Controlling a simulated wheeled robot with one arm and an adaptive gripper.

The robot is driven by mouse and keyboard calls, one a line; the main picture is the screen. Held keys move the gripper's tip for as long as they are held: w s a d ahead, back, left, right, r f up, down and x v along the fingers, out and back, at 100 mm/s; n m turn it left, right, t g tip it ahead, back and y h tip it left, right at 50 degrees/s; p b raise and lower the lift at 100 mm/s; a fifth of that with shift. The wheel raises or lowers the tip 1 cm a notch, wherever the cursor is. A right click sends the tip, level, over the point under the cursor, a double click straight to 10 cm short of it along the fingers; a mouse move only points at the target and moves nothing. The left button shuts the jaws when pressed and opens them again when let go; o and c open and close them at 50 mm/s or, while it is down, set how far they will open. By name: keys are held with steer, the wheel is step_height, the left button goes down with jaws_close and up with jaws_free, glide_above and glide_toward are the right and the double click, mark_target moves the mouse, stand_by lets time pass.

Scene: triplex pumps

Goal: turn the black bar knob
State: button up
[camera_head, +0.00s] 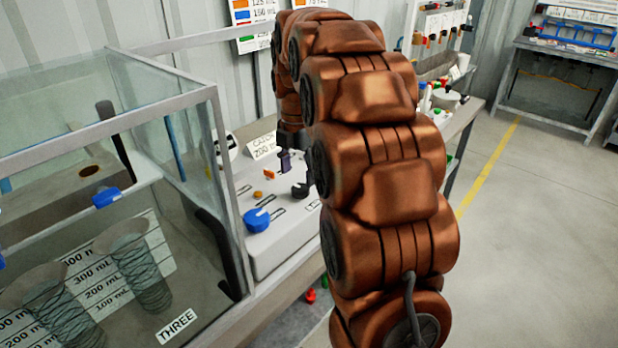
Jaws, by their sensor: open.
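A white control panel (290,235) stands on the bench left of my arm, carrying several small knobs. A dark upright piece (285,162) near its back looks like the black bar knob, but it is small and partly crowded by my gripper, so I cannot be sure. My gripper (294,175) points down over the panel, open, close beside that dark piece. A black fingertip shows just to its lower right. I cannot tell whether they touch. My copper-coloured arm hides the right side of the panel and part of the gripper.
A blue knob (257,219), an orange bar knob (269,174) and a small orange-brown knob (258,194) sit nearby on the panel. A glass tank (215,140) with a metal frame stands close on the left. Clear floor (530,220) lies to the right.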

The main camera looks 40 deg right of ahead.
mark_target(299, 186)
steer(key=shift+d+f, duration=0.1)
steer(key=shift+f, duration=1.7)
steer(key=shift+c, duration=0.3)
